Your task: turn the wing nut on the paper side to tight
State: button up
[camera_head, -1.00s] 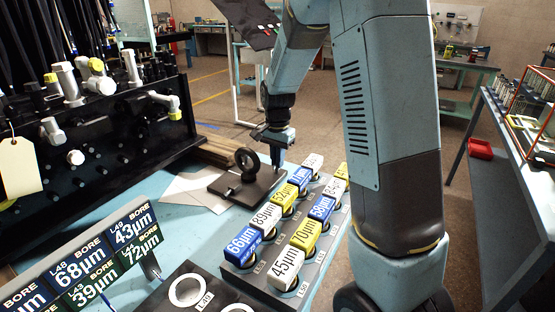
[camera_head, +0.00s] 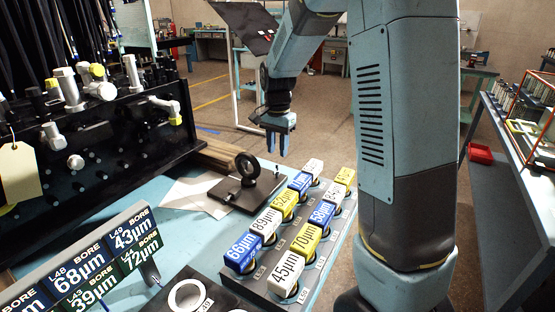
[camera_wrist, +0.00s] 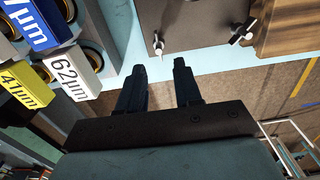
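A dark plate (camera_head: 250,192) with an upright black ring (camera_head: 247,165) on it lies on the light blue bench. White paper (camera_head: 188,197) lies partly under its left side. A small pale fitting (camera_head: 231,196) stands on the plate in front of the ring. In the wrist view the plate (camera_wrist: 195,22) is at the top, with a wing nut (camera_wrist: 243,32) at its right edge and a thin metal piece (camera_wrist: 158,43) at its lower edge. My gripper (camera_wrist: 160,70) is open and empty, its fingers apart, touching neither piece. In the head view my gripper (camera_head: 281,150) hangs beyond the plate's right edge.
Several labelled tags (camera_head: 290,225) stand in rows on a grey rack right of the plate. Wooden boards (camera_head: 220,152) lie behind it. A black hose manifold (camera_head: 90,150) stands at left and bore signs (camera_head: 85,265) at front left. Floor lies beyond the bench edge.

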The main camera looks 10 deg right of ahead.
aim_at(278, 168)
notch_tip(278, 168, up, 8)
jog(key=shift+f, duration=0.25)
jog(key=s+d+r+n+t, duration=0.1)
jog(key=s+r+n+t, duration=0.1)
jog(key=s, duration=0.7)
jog(key=s+d+r+n+t, duration=0.1)
jog(key=s+n, duration=0.3)
jog(key=s, duration=0.6)
jog(key=s+d+r+n+t, duration=0.2)
jog(key=s+r+n, duration=0.1)
jog(key=s, duration=0.6)
jog(key=shift+s+d+r+t, duration=0.25)
jog(key=shift+r+t, duration=0.05)
jog(key=shift+r, duration=0.05)
jog(key=shift+s, duration=0.1)
